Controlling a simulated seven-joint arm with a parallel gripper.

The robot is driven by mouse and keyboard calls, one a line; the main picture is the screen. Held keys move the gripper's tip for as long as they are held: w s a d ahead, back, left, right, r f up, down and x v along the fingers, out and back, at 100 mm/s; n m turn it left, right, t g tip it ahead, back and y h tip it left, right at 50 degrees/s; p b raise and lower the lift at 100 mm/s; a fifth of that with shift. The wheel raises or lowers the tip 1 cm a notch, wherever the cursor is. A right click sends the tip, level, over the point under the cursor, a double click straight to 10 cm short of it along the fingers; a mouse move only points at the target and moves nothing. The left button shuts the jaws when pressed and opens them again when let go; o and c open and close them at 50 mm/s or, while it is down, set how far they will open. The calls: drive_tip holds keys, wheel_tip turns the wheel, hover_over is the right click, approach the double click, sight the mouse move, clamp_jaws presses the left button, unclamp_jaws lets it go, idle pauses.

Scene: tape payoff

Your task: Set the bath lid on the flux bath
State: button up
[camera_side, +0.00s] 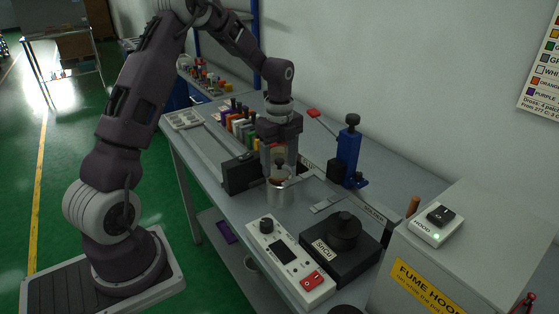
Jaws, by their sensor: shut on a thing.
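My gripper (281,162) points straight down over the middle of the bench. It is shut on the small dark knob of the bath lid (280,174). The lid is a pale disc, partly hidden by the fingers. Directly under it stands the flux bath (280,193), a short silvery cylinder on the bench. The lid looks level and at or just above the bath's rim. I cannot tell whether they touch.
A black box (238,174) stands close left of the bath, a blue stand (348,155) to the right. In front are a white control box (290,262) and a black SnCu pot (340,250). Coloured spools (238,124) stand behind. The fume hood (430,270) fills the front right.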

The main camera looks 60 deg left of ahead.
drive_tip(key=shift+f, duration=0.1)
drive_tip(key=o, duration=1.6)
drive_tip(key=shift+o, duration=0.2)
drive_tip(key=shift+r, duration=3.5)
